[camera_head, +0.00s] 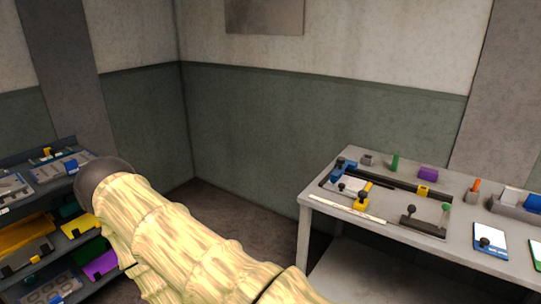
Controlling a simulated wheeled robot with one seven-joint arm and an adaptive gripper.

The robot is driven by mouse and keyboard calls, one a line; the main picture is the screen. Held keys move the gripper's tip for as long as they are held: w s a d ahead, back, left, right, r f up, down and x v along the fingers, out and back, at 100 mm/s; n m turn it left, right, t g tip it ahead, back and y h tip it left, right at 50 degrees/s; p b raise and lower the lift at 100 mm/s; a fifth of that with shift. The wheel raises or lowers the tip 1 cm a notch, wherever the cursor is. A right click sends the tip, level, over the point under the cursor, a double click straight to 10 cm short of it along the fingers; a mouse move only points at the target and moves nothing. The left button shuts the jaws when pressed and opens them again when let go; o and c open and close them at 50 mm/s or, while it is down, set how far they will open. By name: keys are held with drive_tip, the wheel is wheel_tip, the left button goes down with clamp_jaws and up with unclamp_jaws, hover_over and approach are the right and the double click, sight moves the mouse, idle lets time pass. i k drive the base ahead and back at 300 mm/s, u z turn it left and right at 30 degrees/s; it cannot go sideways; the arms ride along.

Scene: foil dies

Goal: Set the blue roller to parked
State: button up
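A blue block with a dark knob (344,169) sits at the left end of a long dark rail (390,181) on the grey table at right. It may be the blue roller, but it is too small to tell. A yellow piece (363,196) stands in front of it, and another yellow piece (422,191) is farther right on the rail. My arm, in a pale yellow sleeve, reaches left across the foreground to a dark rounded end. My gripper's fingers are not visible.
The grey table (314,198) also holds a purple block (428,173), a green upright piece (394,163), a dark plate with a green knob (424,227) and an orange-topped holder (474,191). A dark shelf unit (28,207) with coloured trays stands at left. Open floor lies between them.

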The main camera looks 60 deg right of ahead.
sight(345, 167)
drive_tip(key=u, duration=0.45)
drive_tip(key=i, duration=0.25)
drive_tip(key=z, duration=1.7)
